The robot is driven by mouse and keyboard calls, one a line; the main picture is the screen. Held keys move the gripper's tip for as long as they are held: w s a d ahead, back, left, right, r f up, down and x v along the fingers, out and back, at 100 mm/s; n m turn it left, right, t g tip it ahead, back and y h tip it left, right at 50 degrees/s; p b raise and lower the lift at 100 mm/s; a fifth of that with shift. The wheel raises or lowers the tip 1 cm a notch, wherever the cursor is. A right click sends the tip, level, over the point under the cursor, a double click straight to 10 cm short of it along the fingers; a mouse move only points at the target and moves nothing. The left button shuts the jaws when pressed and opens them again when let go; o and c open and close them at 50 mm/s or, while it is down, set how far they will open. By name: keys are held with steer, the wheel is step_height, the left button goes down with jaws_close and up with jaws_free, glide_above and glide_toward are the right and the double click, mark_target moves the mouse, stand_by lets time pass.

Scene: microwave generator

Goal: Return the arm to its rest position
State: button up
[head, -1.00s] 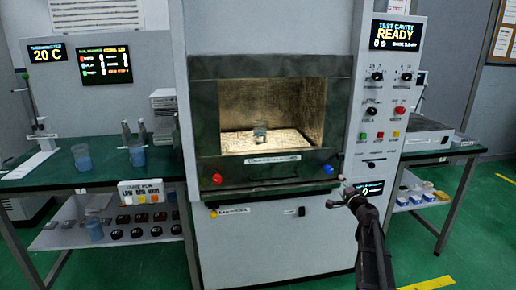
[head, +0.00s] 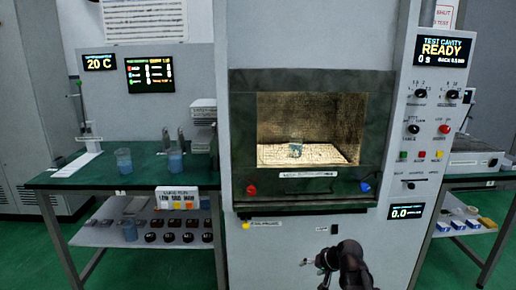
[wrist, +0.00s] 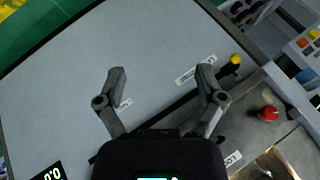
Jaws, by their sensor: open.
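My gripper (head: 312,262) is low in front of the white lower panel of the microwave cabinet in the head view, with my dark arm to its right. In the wrist view my gripper (wrist: 160,80) has its two grey fingers spread wide with nothing between them. The cabinet's pale panel (wrist: 70,85) lies beyond the fingers. A beaker (head: 295,149) with some blue in it stands inside the lit, open cavity (head: 270,110). My gripper is below the cavity and apart from it.
Two beakers with blue liquid (head: 124,161) (head: 176,161) stand on the left green bench (head: 80,177). A red knob (head: 252,190) and a blue knob (head: 365,187) sit below the cavity. A right bench (head: 475,182) holds equipment. Green floor (head: 180,255) shows between bench and cabinet.

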steer(key=s+f+n+g+h, duration=0.1)
steer(key=s+f+g+h, duration=0.15)
steer(key=s, duration=0.45)
steer(key=s+f+n+g+h, duration=0.1)
steer(key=s+g+h, duration=0.2)
steer(key=s, duration=0.4)
step_height(320, 180, up, 23)
steer(key=p, duration=2.3)
steer(key=shift+a, duration=0.4)
steer(key=shift+w, duration=0.15)
